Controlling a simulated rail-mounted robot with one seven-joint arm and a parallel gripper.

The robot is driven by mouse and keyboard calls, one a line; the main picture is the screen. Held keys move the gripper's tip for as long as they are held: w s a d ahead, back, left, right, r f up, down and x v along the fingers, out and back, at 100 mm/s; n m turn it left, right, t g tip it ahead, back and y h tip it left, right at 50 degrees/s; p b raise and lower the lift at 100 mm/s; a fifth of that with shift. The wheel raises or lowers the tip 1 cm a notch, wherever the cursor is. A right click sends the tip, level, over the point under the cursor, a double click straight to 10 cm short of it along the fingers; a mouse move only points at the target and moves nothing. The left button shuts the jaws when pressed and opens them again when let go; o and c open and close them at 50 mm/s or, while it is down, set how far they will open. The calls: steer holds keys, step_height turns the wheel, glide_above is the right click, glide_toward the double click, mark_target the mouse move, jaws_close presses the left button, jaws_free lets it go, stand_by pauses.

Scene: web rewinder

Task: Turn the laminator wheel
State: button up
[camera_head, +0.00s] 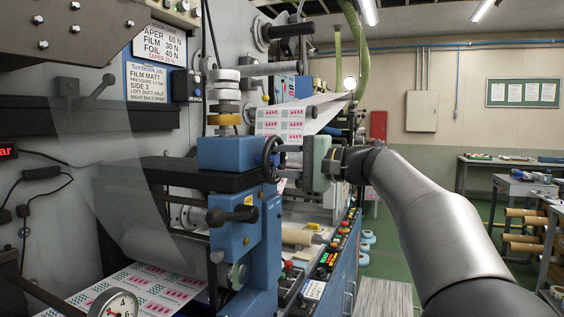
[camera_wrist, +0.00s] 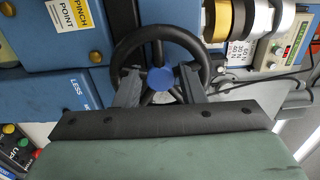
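The laminator wheel is a black spoked handwheel with a blue hub, near the middle of the wrist view (camera_wrist: 161,78). In the head view it shows edge-on at the side of the blue laminator housing (camera_head: 271,158). My gripper (camera_wrist: 159,80) faces the wheel, its two dark fingers spread on either side of the hub, with visible gaps to it. The fingertips overlap the inside of the rim; I cannot tell whether they touch it or the spokes. In the head view my gripper (camera_head: 291,158) is right beside the wheel. The wheel's lower rim is partly hidden by my gripper.
A black-knobbed lever (camera_head: 232,215) projects from the blue housing below the wheel. A control panel with buttons (camera_head: 328,260) lies below my arm. A printed web (camera_head: 290,120) runs behind. The green aisle floor is to the right.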

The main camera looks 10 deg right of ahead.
steer(key=shift+d, duration=0.1)
steer(key=v, duration=1.7)
steer(key=shift+s, duration=0.15)
